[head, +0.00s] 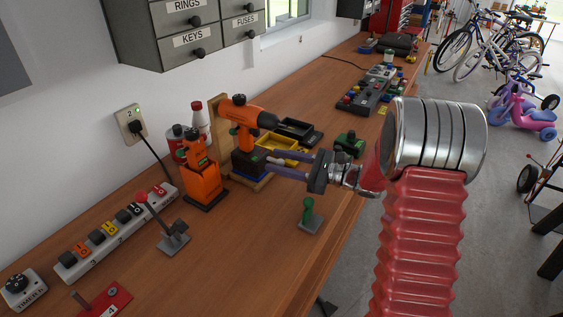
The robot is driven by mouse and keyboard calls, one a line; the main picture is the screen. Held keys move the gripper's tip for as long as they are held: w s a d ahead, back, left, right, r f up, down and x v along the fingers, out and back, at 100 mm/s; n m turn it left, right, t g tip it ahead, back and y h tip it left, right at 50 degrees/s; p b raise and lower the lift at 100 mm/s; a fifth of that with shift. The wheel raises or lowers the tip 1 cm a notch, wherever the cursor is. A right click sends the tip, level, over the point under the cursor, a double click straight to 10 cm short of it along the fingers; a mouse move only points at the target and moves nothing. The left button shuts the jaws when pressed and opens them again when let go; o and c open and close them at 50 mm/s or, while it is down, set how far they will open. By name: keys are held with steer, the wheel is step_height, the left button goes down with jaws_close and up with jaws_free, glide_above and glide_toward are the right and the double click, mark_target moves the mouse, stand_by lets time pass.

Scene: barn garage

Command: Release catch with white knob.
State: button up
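I cannot make out a catch with a white knob in the head view. A lever with a red knob (141,197) leans to the left from a grey base on the workbench. A green-handled catch (308,211) stands upright on a grey plate near the bench's front edge. A dark handle on a red plate (106,300) lies at the lower left. My gripper (267,163) is open, its two fingers apart, pointing left in front of the orange drill. No object shows clearly between the fingers; whether they touch the drill's base is unclear.
The orange drill (241,115) stands on a wooden stand, with an orange tool (203,183) beside it. A power strip (117,232) runs along the wall. Yellow and black trays (285,147) and a green box (350,143) lie behind my gripper. The bench front (255,265) is mostly clear.

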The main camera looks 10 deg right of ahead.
steer(key=shift+d, duration=0.1)
steer(key=v, duration=1.3)
steer(key=shift+s+d, duration=0.2)
steer(key=shift+d, duration=0.1)
